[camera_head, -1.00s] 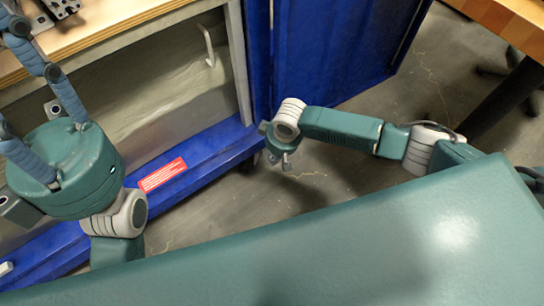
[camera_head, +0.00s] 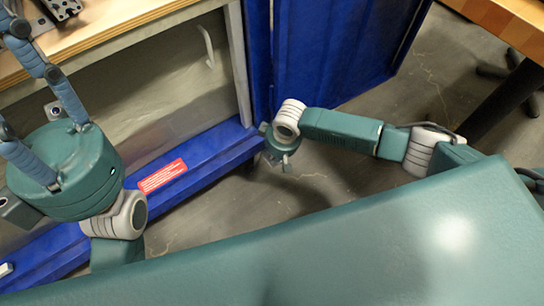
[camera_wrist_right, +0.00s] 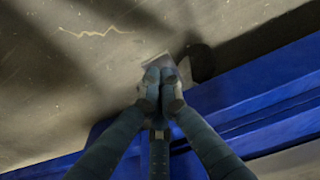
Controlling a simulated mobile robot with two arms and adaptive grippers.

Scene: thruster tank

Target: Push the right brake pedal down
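My right gripper (camera_head: 286,165) is low over the floor beside the corner of the blue cart (camera_head: 200,165). A small grey plate (camera_wrist_right: 157,61), which looks like the brake pedal, shows just beyond the tips next to a dark round wheel (camera_wrist_right: 201,62). I cannot tell whether the tips touch it. In the head view the pedal is hidden or too small to make out. My left gripper (camera_head: 12,18) is at the upper left, its fingertips partly cut off.
The cart has a wooden top (camera_head: 110,30), a grey panel with a handle (camera_head: 208,48) and a red label (camera_head: 162,175). A blue panel (camera_head: 335,50) stands behind. A wooden table (camera_head: 505,15) with a dark leg is at the upper right. Grey floor (camera_head: 430,80) is open between.

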